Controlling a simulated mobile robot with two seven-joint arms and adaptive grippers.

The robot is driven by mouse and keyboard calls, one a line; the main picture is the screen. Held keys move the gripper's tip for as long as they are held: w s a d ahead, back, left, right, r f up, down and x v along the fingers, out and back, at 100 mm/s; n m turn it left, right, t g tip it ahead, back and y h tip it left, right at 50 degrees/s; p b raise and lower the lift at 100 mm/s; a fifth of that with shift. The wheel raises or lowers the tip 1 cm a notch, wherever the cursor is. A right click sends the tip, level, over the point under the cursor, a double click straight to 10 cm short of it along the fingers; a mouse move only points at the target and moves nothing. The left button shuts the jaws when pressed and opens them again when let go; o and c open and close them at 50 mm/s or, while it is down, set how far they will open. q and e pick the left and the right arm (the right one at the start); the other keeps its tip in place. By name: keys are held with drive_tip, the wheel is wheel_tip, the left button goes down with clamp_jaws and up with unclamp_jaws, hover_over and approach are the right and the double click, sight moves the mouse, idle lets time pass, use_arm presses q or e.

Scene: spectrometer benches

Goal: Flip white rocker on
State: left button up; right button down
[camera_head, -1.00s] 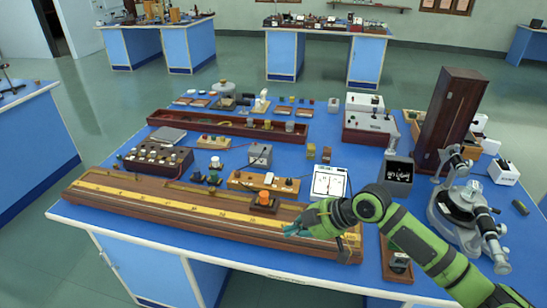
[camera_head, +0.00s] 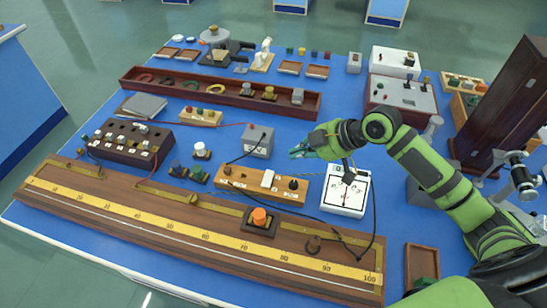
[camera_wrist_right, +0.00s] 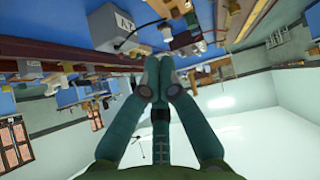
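The white rocker (camera_head: 268,179) stands up from a long wooden switch board (camera_head: 240,188) near the middle of the bench in the head view. A black knob (camera_head: 293,184) sits on the same board to its right. My right gripper (camera_head: 297,153) is behind and slightly right of the rocker, apart from it, near the grey box. In the right wrist view its teal fingers (camera_wrist_right: 157,72) come together at the tips with nothing seen between them. I cannot make out the rocker surely in that view. My left gripper is not in view.
A grey box (camera_head: 259,142) stands left of the gripper, and a white meter (camera_head: 345,190) is right of the board. The long ruler board (camera_head: 140,222) with an orange knob (camera_head: 260,216) lies in front. Thin cables cross the bench. A tall dark case (camera_head: 505,105) stands right.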

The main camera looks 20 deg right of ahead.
drive_tip(key=p, duration=0.3)
hover_over(272, 176)
drive_tip(key=f, duration=0.6)
drive_tip(key=shift+s+a+f, duration=0.25)
drive_tip(key=shift+a+f, duration=0.05)
drive_tip(key=shift+f, duration=0.05)
drive_tip(key=f, duration=0.2)
drive_tip(key=shift+w+d+f, duration=0.15)
drive_tip(key=shift+d+f, duration=0.1)
drive_tip(key=shift+f, duration=0.1)
drive_tip(key=shift+d+f, duration=0.1)
drive_tip(key=shift+f, duration=0.65)
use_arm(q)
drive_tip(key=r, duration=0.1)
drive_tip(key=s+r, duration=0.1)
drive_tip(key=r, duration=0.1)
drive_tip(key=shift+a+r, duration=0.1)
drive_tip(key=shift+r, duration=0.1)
